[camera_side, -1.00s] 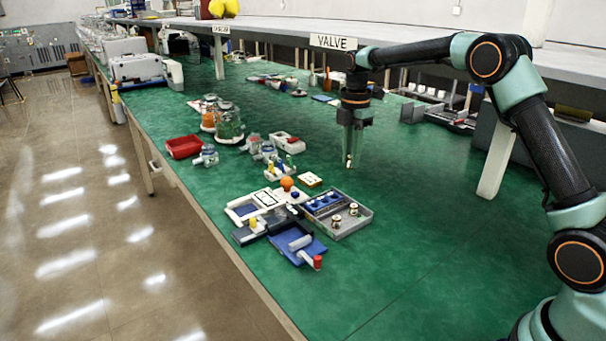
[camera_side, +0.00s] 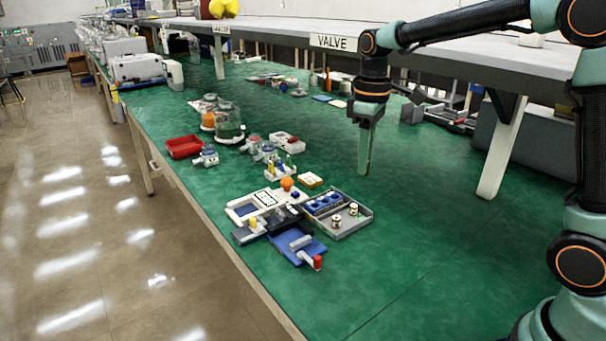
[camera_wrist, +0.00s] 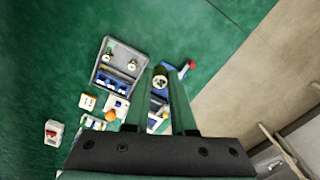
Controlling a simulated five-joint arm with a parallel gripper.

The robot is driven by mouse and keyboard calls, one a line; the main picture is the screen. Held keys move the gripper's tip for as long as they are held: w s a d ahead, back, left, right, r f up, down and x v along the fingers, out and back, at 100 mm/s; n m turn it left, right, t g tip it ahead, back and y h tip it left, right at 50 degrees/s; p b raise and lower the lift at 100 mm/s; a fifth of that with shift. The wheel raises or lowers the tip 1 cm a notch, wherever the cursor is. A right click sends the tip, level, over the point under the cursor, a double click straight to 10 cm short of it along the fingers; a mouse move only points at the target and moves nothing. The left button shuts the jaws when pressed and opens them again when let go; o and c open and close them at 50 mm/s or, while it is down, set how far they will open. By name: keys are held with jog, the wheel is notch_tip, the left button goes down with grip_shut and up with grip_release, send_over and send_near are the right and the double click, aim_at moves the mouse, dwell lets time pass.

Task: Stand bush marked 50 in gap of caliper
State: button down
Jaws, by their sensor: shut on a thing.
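My gripper (camera_side: 364,172) hangs above the green bench, right of the parts cluster in the side view. In the wrist view, my gripper (camera_wrist: 163,84) is shut on a small pale round bush (camera_wrist: 160,81) at the fingertips; its marking is unreadable. The fingers hide the bush in the side view. Two similar bushes, one nearer (camera_side: 336,221) and one farther (camera_side: 353,209), stand in the grey tray (camera_side: 349,233). A grey bar-like piece with a red end (camera_side: 318,262) lies on the blue tray (camera_side: 313,251); I cannot tell whether it is the caliper.
A white tray (camera_side: 240,212) and an orange ball (camera_side: 287,183) sit beside the grey tray. A red bin (camera_side: 184,147), glass jars (camera_side: 229,124) and small pumps (camera_side: 208,156) stand farther back. The bench right of the grey tray is clear.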

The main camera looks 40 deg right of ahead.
jog(key=s+a+m, duration=0.2)
jog(key=s+m, duration=0.3)
jog(key=m, duration=1.1)
send_over(345, 223)
notch_tip(345, 223, down, 2)
notch_tip(345, 223, down, 20)
jog(key=shift+r, duration=0.15)
jog(key=shift+s, duration=0.1)
jog(key=c, duration=1)
grip_release()
